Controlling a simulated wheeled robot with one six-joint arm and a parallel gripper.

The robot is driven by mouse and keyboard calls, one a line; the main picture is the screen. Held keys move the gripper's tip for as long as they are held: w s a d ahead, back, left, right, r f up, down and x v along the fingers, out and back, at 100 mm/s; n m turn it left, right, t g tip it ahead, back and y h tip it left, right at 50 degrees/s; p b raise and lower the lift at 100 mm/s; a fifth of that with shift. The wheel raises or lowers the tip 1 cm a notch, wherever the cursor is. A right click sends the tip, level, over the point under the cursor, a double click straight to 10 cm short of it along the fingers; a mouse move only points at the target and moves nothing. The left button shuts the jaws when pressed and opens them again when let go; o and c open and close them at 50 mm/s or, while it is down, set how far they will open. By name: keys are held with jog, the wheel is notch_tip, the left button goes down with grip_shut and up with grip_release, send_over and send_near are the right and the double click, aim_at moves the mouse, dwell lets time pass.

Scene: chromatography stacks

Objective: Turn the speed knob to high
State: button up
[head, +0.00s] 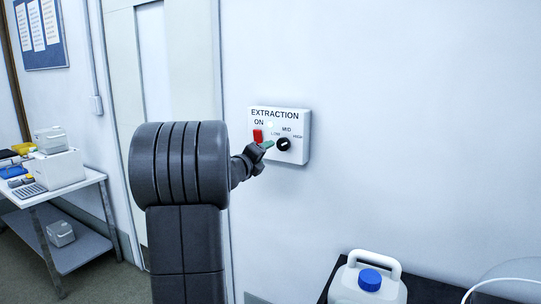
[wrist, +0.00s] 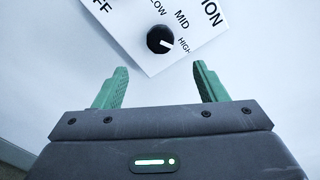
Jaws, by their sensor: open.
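The black speed knob (head: 283,144) sits on the white EXTRACTION panel (head: 305,158) on the wall. In the wrist view the knob (wrist: 159,39) is beyond the fingers, and its white pointer line aims at the HIGH label. LOW and MID are also printed around it. My gripper (wrist: 162,70) has its two green fingers spread wide with nothing between them, and they look apart from the knob. In the head view my gripper (head: 266,146) is just left of the knob, partly hidden by my arm.
A red switch (head: 258,136) sits left of the knob on the same panel, close to my gripper. A white jug with a blue cap (head: 370,280) stands on a dark surface at the lower right. A white cart (head: 85,181) with lab items is at the left.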

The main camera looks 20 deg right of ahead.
aim_at(281, 145)
jog(key=shift+v, duration=1.1)
jog(key=shift+w+d, duration=0.1)
jog(key=p+x, duration=0.3)
jog(key=x, duration=1)
jog(key=shift+w+d, duration=0.2)
jog(key=shift+d, duration=0.1)
jog(key=shift+a, duration=0.1)
